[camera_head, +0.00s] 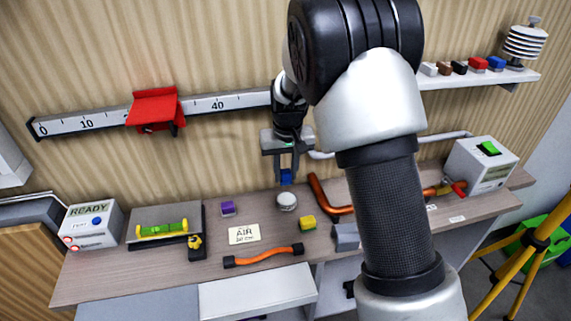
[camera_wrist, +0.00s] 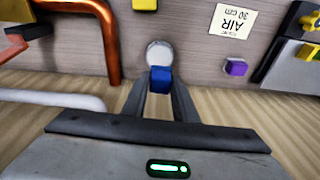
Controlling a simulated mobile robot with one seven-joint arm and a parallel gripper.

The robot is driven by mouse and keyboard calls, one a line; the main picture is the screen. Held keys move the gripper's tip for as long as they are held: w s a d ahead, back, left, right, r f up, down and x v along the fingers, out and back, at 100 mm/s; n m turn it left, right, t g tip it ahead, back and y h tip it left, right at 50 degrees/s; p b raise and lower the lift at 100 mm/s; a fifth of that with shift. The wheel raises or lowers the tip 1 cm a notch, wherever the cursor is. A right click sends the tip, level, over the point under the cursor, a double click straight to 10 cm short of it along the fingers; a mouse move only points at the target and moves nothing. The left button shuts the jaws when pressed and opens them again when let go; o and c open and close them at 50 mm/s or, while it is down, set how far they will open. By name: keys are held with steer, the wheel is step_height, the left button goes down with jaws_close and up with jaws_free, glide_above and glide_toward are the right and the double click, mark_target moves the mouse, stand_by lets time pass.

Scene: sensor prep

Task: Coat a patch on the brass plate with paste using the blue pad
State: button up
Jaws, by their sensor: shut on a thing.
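My gripper (camera_head: 286,172) points down over the bench, shut on the small blue pad (camera_head: 286,178). The pad also shows between the fingertips in the wrist view (camera_wrist: 160,77). A round grey-white tin or disc (camera_head: 287,201) stands on the bench just below the pad. In the wrist view the pad overlaps the near edge of this round thing (camera_wrist: 159,50). In the head view a small gap shows between them. I cannot make out a brass plate in either view; my arm hides part of the bench on the right.
Near the gripper are a bent copper pipe (camera_head: 323,197), a yellow block (camera_head: 307,222), a purple block (camera_head: 228,208) and an AIR card (camera_head: 244,234). An orange-handled bar (camera_head: 265,256) lies at the front. A ruler rail (camera_head: 235,102) runs along the wall behind.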

mark_target(287, 183)
steer(key=shift+d+f, duration=0.15)
steer(key=shift+d, duration=0.05)
steer(key=shift+f+b, duration=1.95)
steer(key=shift+f, duration=0.95)
steer(key=shift+f+b, duration=0.3)
steer(key=shift+f, duration=0.15)
steer(key=shift+r+p, duration=2.35)
steer(key=shift+r, duration=1.25)
